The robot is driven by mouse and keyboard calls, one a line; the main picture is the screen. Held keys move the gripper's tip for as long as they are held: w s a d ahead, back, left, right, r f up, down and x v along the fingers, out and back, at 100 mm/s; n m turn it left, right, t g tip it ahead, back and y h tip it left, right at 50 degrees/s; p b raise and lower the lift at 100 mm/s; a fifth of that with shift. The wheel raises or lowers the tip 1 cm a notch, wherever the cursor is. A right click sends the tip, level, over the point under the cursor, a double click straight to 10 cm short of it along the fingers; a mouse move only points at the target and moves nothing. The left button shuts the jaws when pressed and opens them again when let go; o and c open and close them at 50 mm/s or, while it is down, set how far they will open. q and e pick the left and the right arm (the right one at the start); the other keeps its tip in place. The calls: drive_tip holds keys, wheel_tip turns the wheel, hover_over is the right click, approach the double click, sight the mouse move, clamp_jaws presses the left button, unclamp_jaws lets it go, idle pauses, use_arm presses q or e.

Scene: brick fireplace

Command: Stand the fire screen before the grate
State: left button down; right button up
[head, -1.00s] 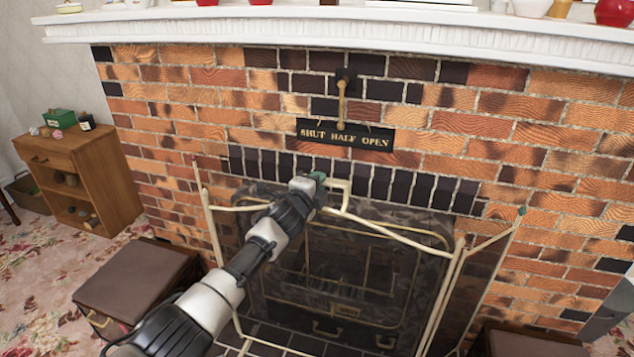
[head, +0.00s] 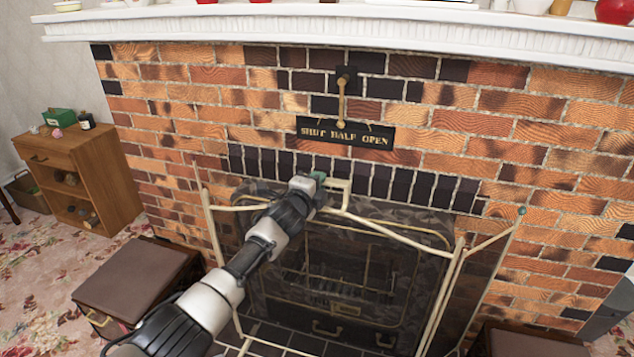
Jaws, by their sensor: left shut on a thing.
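The fire screen (head: 405,239) is a cream metal frame with dark mesh panels and folded side wings. It stands upright in front of the grate (head: 340,290), which shows dimly through the mesh. My left gripper (head: 326,186) is shut on the fire screen at the handle on its top rail. My left arm hides part of the screen's left half. The screen's lower edge is partly out of frame, so I cannot tell how its feet meet the hearth. My right gripper is not in view.
A brown-topped box (head: 135,285) stands left of the hearth, and another (head: 530,342) is at the lower right. A wooden cabinet (head: 85,180) is at the far left. A white mantel (head: 330,24) runs above the damper sign (head: 345,133).

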use_arm(q)
drive_tip(key=shift+d+r, duration=0.1)
drive_tip(key=shift+r, duration=0.25)
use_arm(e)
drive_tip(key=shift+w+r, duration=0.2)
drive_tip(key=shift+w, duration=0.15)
use_arm(q)
drive_tip(key=shift+f, duration=0.2)
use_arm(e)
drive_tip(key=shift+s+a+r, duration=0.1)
use_arm(q)
drive_tip(key=shift+b, duration=0.3)
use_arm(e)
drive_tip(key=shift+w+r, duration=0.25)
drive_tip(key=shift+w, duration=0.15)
use_arm(q)
drive_tip(key=shift+f, duration=0.1)
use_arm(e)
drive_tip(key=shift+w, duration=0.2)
use_arm(q)
drive_tip(key=shift+f, duration=0.1)
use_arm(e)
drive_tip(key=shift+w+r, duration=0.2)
